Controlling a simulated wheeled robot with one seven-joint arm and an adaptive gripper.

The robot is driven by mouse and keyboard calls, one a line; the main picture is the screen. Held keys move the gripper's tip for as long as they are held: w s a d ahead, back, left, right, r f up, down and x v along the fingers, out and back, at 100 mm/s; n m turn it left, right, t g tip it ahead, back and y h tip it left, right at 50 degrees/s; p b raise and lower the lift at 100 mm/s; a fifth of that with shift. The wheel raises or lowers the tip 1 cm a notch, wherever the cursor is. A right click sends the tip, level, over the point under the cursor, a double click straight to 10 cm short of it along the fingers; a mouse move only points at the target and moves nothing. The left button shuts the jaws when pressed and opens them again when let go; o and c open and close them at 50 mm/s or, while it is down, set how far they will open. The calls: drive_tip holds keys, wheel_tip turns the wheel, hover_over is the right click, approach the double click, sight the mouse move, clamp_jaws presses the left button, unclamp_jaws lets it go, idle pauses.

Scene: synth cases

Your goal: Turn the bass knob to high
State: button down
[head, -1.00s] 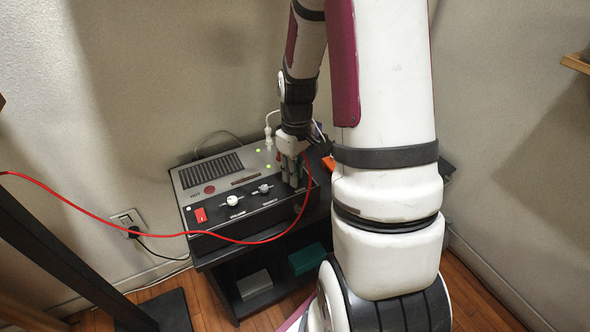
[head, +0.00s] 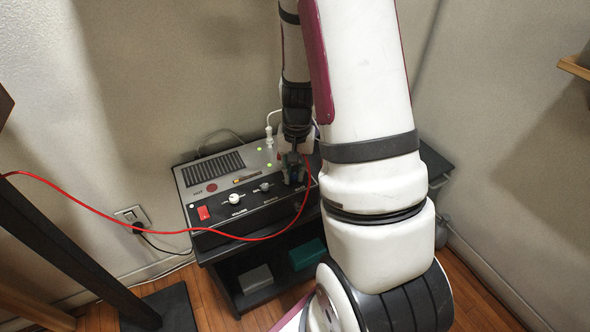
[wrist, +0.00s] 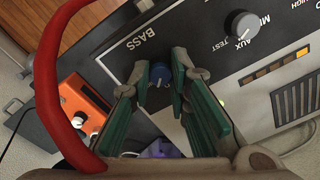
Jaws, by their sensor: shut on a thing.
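The amplifier (head: 222,165) stands on a dark shelf unit. It shows upside down in the wrist view, with the word BASS beside a small blue knob (wrist: 160,72). My gripper (wrist: 160,80) points down at the panel's right end, its green-padded fingers on either side of the blue knob, shut on it. A pale mark shows on the knob, but its exact setting is hard to read. In the head view my gripper (head: 292,178) hides the knob.
A red cable (head: 150,232) loops across the amplifier's front and passes close beside my gripper. A grey selector knob (wrist: 242,24) and a white volume knob (head: 234,198) sit on the same panel. An orange box (wrist: 75,105) lies beside the amplifier. Walls stand close behind.

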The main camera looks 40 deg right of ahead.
sight(295, 175)
drive_tip(key=shift+m+p, duration=0.3)
drive_tip(key=shift+m, duration=1.1)
drive_tip(key=c, duration=1.5)
unclamp_jaws()
wheel_tip(295, 175, up, 12)
drive_tip(key=shift+s, duration=0.15)
